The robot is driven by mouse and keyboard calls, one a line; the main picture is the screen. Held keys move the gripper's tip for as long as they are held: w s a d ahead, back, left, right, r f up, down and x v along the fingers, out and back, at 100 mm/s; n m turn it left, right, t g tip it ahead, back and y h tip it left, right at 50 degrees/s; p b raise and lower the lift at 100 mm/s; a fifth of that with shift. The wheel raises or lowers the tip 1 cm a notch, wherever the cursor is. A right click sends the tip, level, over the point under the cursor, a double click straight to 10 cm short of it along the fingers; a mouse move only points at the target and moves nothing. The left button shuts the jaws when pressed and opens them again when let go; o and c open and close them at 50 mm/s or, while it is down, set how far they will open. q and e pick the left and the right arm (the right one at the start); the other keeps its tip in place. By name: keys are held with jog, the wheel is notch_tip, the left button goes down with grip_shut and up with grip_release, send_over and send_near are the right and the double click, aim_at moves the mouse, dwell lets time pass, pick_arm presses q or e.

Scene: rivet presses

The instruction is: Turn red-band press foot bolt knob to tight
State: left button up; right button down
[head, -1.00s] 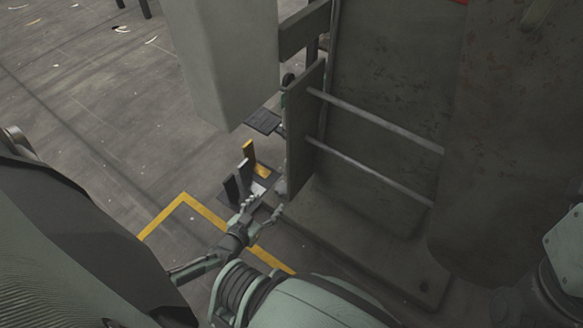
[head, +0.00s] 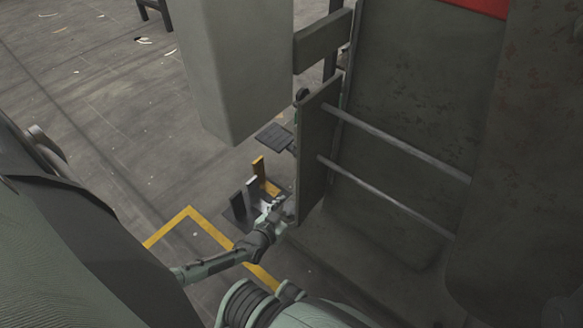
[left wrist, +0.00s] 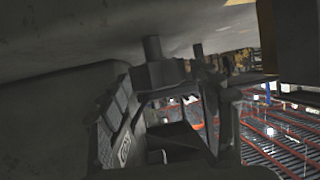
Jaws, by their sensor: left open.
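The press with a red band (head: 475,5) at its top fills the right of the head view. My left gripper (head: 280,210) is open, low at the left edge of the press, beside the lower end of its upright side plate (head: 315,155). I cannot tell whether it touches the press. In the left wrist view my left gripper's dark fingers (left wrist: 165,120) fill the middle, under a broad grey surface. A short dark upright post (left wrist: 152,50) shows just above them; I cannot tell whether it is the foot bolt knob. No knob shows clearly in the head view. My right gripper is out of view.
Two metal rods (head: 395,145) cross the press side. Open floor with a yellow line (head: 185,215) lies left.

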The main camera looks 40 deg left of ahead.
pick_arm(q)
jog(key=c, duration=1.2)
jog(key=shift+a+f+m+h+b, duration=0.1)
jog(key=shift+m+h+b, duration=0.5)
jog(key=shift+b, duration=0.05)
jog(key=m+h+b, duration=0.1)
jog(key=m+h, duration=0.1)
jog(key=shift+h, duration=0.4)
jog(key=m+g+h, duration=0.3)
jog(key=m+h, duration=0.2)
jog(key=shift+m+h, duration=0.3)
jog(key=shift+m+g+h, duration=0.3)
jog(key=o, duration=1.2)
jog(key=v, duration=1.2)
